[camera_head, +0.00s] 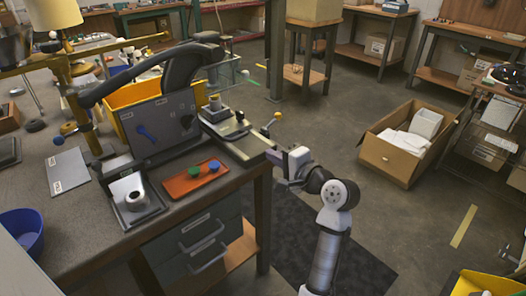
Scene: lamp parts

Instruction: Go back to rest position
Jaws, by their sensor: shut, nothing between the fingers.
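My gripper (272,157) is off the right end of the workbench (95,232), close to its corner. Its fingers point left toward the bench and are shut with nothing between them. My arm comes up from the lower right, over the floor. On the bench, an orange tray (178,187) holds a green round part (194,170) and a blue round part (214,166). A white round part (136,198) sits in a dark fixture to the left of the tray. A lamp shade (55,12) on a brass stand is at the upper left.
A grey panel (172,112) leans upright behind the tray, before a yellow bin (125,97). A small metal fixture (222,117) stands near the bench's right end. A blue bowl (22,232) is at the left. An open cardboard box (388,165) stands on the floor; floor around is mostly clear.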

